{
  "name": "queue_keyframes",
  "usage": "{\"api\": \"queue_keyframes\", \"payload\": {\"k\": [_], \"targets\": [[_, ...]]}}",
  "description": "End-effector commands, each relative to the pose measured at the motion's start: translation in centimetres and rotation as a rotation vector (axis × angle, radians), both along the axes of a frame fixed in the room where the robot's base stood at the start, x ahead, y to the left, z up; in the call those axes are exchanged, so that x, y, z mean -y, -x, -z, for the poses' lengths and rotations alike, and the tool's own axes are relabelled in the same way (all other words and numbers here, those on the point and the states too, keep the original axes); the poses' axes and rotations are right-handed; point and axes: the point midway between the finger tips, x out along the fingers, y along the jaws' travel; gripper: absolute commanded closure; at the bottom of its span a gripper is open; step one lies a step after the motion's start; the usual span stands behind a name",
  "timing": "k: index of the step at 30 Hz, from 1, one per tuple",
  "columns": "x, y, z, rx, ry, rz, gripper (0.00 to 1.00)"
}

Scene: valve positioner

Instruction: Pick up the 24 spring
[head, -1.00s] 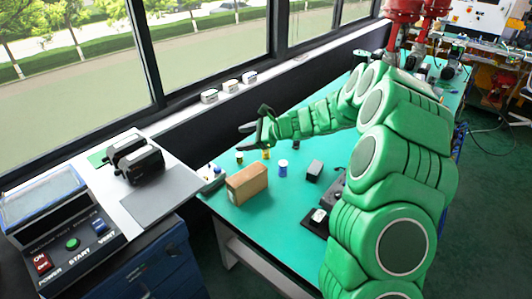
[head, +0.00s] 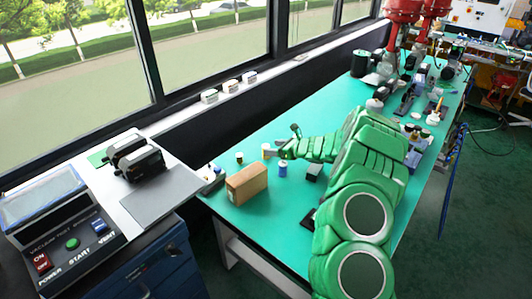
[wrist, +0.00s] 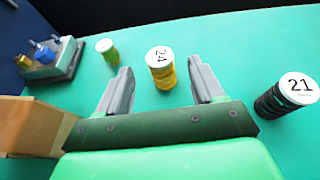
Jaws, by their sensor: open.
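The 24 spring (wrist: 161,70) is a yellow cylinder with a white top marked 24, upright on the green table. In the wrist view it stands between and just ahead of the spread fingers of my gripper (wrist: 160,80), nearer the right finger, with no visible contact. My gripper is open and empty. In the head view the 24 spring (head: 266,151) is small, just left of my gripper (head: 283,148), whose fingers are hard to make out there.
A black spring marked 21 (wrist: 288,94) stands right of my gripper. A green spring (wrist: 107,50) stands ahead left. A cardboard box (head: 246,183) and a blue cylinder (head: 283,169) are nearby. A small grey fixture (wrist: 52,60) lies at far left.

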Motion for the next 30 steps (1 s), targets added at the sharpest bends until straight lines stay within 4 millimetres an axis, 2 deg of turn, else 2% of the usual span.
{"api": "queue_keyframes", "payload": {"k": [11,21,30], "targets": [[-2.0,-1.6,1.3,-0.002,0.002,-0.003,0.33],[-4.4,-3.9,2.6,0.0,0.001,-0.003,0.33],[-4.8,-4.3,2.9,-0.001,0.001,-0.002,0.33]]}}
